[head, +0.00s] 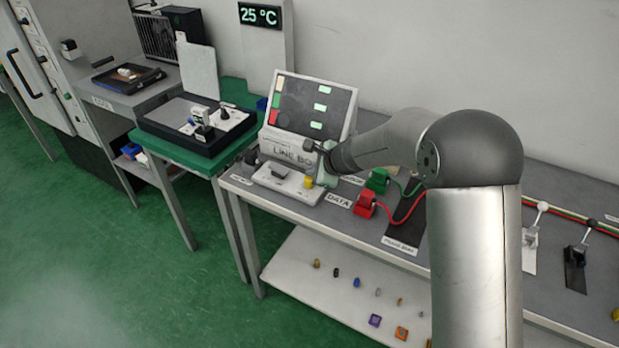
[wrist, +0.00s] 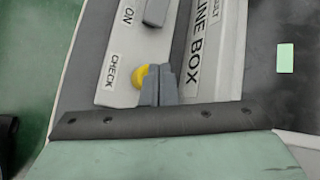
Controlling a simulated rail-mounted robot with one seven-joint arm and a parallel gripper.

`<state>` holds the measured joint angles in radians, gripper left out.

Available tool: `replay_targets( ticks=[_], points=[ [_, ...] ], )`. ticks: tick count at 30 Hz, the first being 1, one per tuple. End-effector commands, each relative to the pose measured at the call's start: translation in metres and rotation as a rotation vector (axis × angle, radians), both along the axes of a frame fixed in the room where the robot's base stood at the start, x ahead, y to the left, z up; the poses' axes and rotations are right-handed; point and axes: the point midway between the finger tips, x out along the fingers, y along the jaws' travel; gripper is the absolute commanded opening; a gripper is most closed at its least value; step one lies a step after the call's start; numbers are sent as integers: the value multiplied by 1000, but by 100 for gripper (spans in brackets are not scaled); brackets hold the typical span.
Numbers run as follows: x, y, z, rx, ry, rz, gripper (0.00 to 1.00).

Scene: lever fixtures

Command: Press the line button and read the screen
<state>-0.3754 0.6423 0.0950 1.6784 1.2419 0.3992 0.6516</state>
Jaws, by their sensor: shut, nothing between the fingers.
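The line box (head: 290,148) stands at the left end of the grey bench, its name also showing in the wrist view (wrist: 208,50). Its dark tilted screen (head: 305,110) has coloured blocks at left and several pale green patches; no text is legible on it. A round yellow button (head: 308,182) sits on the white front base beside the CHECK label, and shows in the wrist view (wrist: 139,77). My gripper (wrist: 161,72) is shut and empty. Its fingertips overlap the button's right edge in the wrist view; I cannot tell whether they touch it.
A grey switch (wrist: 156,12) beside the ON label sits on the same base. Right of the box are a red block (head: 365,205) and a green block (head: 377,180) with cables. A green table (head: 170,150) with a black tray stands at left.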

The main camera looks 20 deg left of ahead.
Motion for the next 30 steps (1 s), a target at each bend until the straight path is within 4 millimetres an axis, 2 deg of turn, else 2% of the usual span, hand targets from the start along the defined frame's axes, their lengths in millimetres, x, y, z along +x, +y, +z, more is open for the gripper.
replay_targets(
  ticks=[30],
  points=[
    [0, 0, -11, -1, 1, 0, 0]
  ],
)
